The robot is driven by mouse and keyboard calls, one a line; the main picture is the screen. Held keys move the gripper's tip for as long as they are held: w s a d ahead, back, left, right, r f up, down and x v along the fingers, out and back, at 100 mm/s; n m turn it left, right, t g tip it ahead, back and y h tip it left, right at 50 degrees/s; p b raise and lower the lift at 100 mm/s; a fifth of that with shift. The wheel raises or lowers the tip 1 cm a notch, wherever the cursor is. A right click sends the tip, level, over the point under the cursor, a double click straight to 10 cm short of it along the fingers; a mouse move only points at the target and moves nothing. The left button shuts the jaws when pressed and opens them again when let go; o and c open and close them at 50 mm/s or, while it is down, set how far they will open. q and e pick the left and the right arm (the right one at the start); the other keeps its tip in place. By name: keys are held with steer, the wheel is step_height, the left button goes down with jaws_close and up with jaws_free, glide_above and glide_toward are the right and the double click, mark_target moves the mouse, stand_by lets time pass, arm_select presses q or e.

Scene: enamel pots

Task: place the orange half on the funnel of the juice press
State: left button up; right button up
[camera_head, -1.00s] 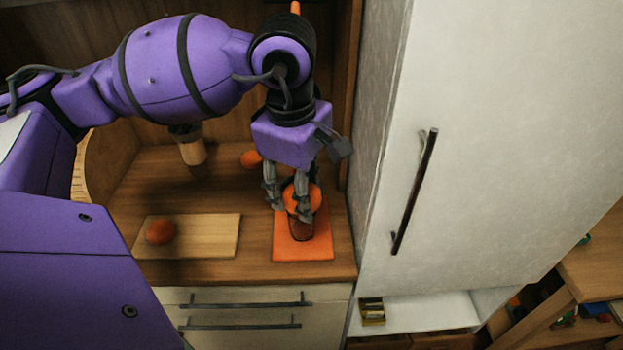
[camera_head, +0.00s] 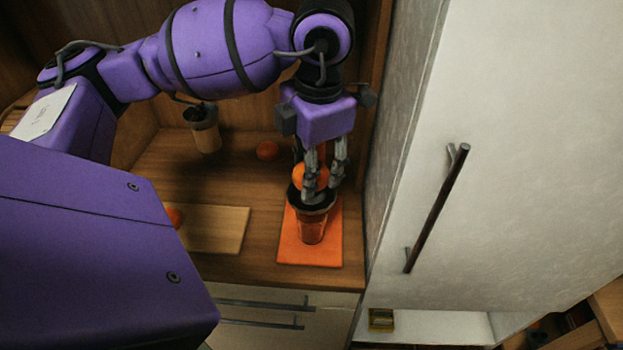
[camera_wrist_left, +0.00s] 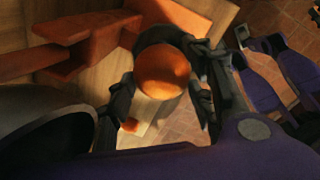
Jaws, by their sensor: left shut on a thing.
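The orange half (camera_head: 309,178) is between the fingers of my left gripper (camera_head: 322,190), which is shut on it. It also shows as a round orange face in the left wrist view (camera_wrist_left: 162,73). In the wrist view a dark rim (camera_wrist_left: 150,38) shows behind the fruit. My right gripper is not in view.
A cutting board (camera_head: 225,228) lies left of the mat, with an orange piece (camera_head: 174,217) partly hidden by my arm. Another orange (camera_head: 267,150) lies farther back. A tan cup (camera_head: 206,134) is at the back left. A tall white cabinet (camera_head: 500,180) closes off the right side.

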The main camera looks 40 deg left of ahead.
arm_select(q)
steer(key=shift+f, duration=1.9)
steer(key=shift+f, duration=0.2)
steer(key=o, duration=1.2)
steer(key=shift+r, duration=0.1)
steer(key=r, duration=0.4)
steer(key=d+r, duration=0.1)
steer(key=r, duration=0.7)
steer(key=shift+s+d+r, duration=0.1)
steer(key=shift+s+d, duration=0.1)
steer(key=shift+s, duration=0.05)
